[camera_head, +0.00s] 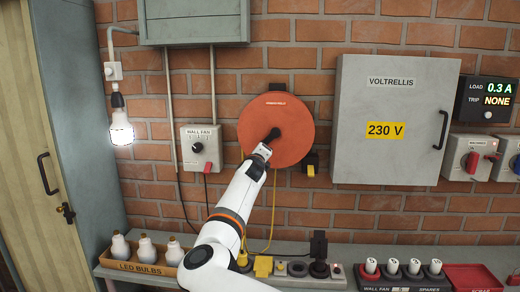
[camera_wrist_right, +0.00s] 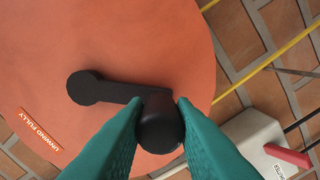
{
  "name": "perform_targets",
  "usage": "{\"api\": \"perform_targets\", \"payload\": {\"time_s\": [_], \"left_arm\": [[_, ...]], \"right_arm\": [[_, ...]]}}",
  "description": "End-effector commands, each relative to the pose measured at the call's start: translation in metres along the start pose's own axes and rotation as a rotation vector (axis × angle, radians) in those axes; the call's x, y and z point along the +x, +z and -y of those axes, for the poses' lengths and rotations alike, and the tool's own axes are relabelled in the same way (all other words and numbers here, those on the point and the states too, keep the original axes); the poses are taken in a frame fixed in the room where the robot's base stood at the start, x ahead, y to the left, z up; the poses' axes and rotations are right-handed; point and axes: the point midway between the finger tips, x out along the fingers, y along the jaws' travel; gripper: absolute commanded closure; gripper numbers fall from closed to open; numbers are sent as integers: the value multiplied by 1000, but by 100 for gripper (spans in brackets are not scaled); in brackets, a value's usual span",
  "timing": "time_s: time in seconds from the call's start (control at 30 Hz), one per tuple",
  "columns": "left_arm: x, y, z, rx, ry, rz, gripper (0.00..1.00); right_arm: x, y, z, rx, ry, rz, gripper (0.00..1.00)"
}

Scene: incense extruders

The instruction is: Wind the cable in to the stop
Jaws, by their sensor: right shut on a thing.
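The orange cable reel (camera_head: 290,110) is mounted on the brick wall, with a black crank across its face. In the right wrist view the crank arm (camera_wrist_right: 115,92) runs from its hub to a round black knob (camera_wrist_right: 160,125). My right gripper (camera_wrist_right: 160,128) is shut on this knob, one teal finger on each side. In the head view the gripper (camera_head: 263,151) is at the reel's lower face and hides part of the crank. The yellow cable (camera_head: 274,205) hangs below the reel toward the bench. A black and yellow block (camera_head: 310,168) sits at the reel's lower right. My left gripper is not in view.
A wall fan switch box (camera_head: 200,150) is left of the reel, and a grey 230 V cabinet (camera_head: 385,150) is to the right. Below, the bench holds a light bulb box (camera_head: 140,268), a socket strip (camera_head: 298,270) and a spares rack (camera_head: 405,284).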

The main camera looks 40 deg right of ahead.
Motion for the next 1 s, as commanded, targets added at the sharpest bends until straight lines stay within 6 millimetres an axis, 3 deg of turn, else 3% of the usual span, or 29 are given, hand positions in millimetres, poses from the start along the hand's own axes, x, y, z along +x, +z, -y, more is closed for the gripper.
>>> {"api": "perform_targets", "payload": {"time_s": [0.63,0.67,0.77,1.0], "left_arm": [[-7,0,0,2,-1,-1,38],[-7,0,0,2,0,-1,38],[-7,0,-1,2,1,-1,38],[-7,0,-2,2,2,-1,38]], "right_arm": [[0,-4,1,47,-3,-2,100],[0,-4,1,47,-3,-2,72],[0,-4,0,46,-3,-2,56],[0,-3,0,46,-1,-1,55]]}}
